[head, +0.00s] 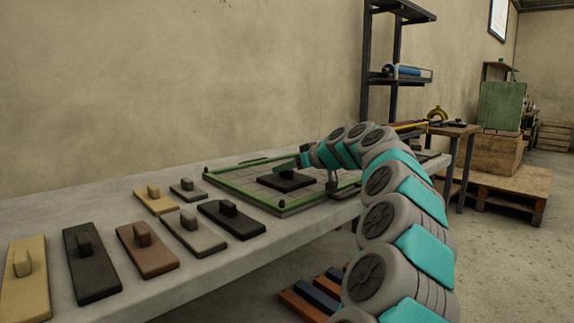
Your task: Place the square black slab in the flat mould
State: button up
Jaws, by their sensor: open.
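The flat mould (232,188) is a green-edged frame with a grey gridded floor, lying on the grey bench. The square black slab (288,181) lies flat inside the mould, on the grid near its middle. Its upper part is partly covered by my gripper. My gripper (307,172) is open above and beside the slab, with one finger at the slab's far left side and a dark one at its right. I cannot tell whether a finger touches the slab. My arm comes in from the lower right and hides part of the mould's right end.
Several knobbed slabs lie on the bench left of the mould, among them a long black slab (92,272), a brown slab (148,258), a yellow slab (26,290) and a black slab (232,224). A dark shelf rack (367,70) stands behind. Coloured bars (310,303) lie below the bench.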

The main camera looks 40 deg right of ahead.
jog(key=v, duration=1.2)
jog(key=shift+r+b, duration=0.2)
jog(key=shift+b, duration=0.2)
